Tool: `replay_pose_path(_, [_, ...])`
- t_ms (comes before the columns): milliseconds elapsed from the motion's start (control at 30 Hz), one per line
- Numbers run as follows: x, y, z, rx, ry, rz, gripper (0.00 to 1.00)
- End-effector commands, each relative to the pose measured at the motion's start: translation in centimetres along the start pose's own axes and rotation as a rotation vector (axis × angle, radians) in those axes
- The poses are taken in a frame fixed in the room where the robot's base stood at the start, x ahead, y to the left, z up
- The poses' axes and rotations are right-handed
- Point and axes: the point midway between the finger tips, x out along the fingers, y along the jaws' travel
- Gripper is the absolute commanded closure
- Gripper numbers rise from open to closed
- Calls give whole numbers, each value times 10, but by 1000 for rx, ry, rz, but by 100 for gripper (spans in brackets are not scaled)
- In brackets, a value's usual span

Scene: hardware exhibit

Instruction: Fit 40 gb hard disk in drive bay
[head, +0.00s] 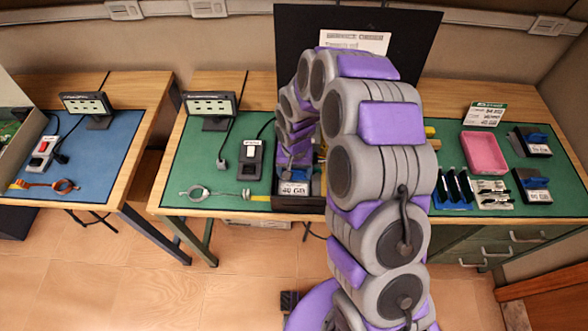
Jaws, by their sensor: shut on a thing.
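A hard disk with a white label reading 40 GB (293,189) sits at the front left of a dark open computer case (298,204). My gripper (294,174) reaches down over it from behind and is shut on it. The fingertips are small and partly hidden, and so is the disk's upper part. The drive bay itself cannot be made out, so I cannot tell how far the disk sits inside it. My arm covers most of the case. A tall black panel (420,38) with a service order card (352,42) stands behind.
A blue-matted table (105,150) stands left.

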Motion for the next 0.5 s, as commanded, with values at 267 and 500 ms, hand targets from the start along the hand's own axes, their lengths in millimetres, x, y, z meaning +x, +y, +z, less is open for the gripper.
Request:
replay_pose_path(267, [3, 0, 0, 0, 1, 0, 36])
replay_pose_path(500, [6, 0, -1, 0, 1, 0, 36])
